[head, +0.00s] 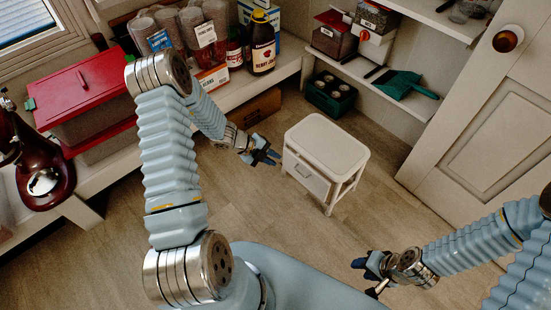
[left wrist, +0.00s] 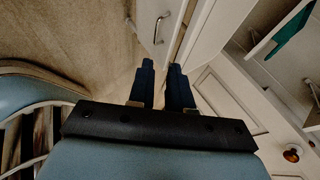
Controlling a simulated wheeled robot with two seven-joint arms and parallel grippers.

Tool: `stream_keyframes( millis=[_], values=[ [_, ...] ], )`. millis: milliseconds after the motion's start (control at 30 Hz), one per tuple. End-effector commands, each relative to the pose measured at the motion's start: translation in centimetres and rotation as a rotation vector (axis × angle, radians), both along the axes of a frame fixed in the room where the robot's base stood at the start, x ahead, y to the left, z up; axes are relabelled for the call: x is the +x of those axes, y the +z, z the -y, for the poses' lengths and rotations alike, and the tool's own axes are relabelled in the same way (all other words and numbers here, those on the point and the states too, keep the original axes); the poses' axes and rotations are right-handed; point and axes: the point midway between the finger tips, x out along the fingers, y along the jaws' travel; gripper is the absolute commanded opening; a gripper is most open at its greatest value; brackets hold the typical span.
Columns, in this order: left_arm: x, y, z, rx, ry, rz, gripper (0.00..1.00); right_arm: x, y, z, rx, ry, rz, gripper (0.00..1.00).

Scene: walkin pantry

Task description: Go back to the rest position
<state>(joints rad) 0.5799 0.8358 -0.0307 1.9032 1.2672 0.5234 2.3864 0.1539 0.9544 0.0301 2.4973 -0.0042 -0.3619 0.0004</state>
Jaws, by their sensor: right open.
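My left gripper (head: 266,155) hangs in the middle of the head view, just left of a small white cabinet (head: 326,145). In the left wrist view its two dark fingers (left wrist: 161,68) are a little apart, with nothing between them. The cabinet's drawer front and handle (left wrist: 160,28) lie beyond the fingertips there. I cannot tell whether the gripper touches the cabinet. My right gripper (head: 366,273) is low in the head view, over the floor, with its fingers apart and empty.
A low shelf at the left holds a red-lidded bin (head: 80,95), cups and a dark syrup bottle (head: 262,42). A green crate (head: 330,93) and a teal dustpan (head: 402,84) are at the back right. A white door (head: 480,140) stands right. Wooden floor (head: 400,215) is clear between.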

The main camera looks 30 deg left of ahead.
Motion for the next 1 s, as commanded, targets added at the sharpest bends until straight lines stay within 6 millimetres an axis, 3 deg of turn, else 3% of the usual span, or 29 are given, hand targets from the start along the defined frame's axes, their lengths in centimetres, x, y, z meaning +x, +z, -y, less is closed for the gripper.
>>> stream_keyframes(
  millis=[400,533,667,767,900,1000],
  values=[
    [-0.1,-0.1,0.2,0.008,-0.015,0.002,0.19,0.0,0.0,0.0,0.0,0.0,0.0,0.43],
    [-2.1,-1.2,2.4,0.111,-0.233,0.051,0.19,0.0,0.0,0.0,0.0,0.0,0.0,0.43],
    [-6.7,-3.2,6.4,0.326,-0.792,0.22,0.19,0.0,0.0,0.0,0.0,0.0,0.0,0.43],
    [-10.7,-4.4,9.3,0.484,-1.358,0.452,0.19,0.0,0.0,0.0,0.0,0.0,0.0,0.43],
    [-14.9,-5.0,12.4,0.623,-2.139,0.9,0.19,0.0,0.0,0.0,0.0,0.0,0.0,0.43],
    [-16.9,-4.8,14.5,0.674,-2.612,1.281,0.19,0.0,0.0,0.0,0.0,0.0,0.0,0.43]
  ],
)
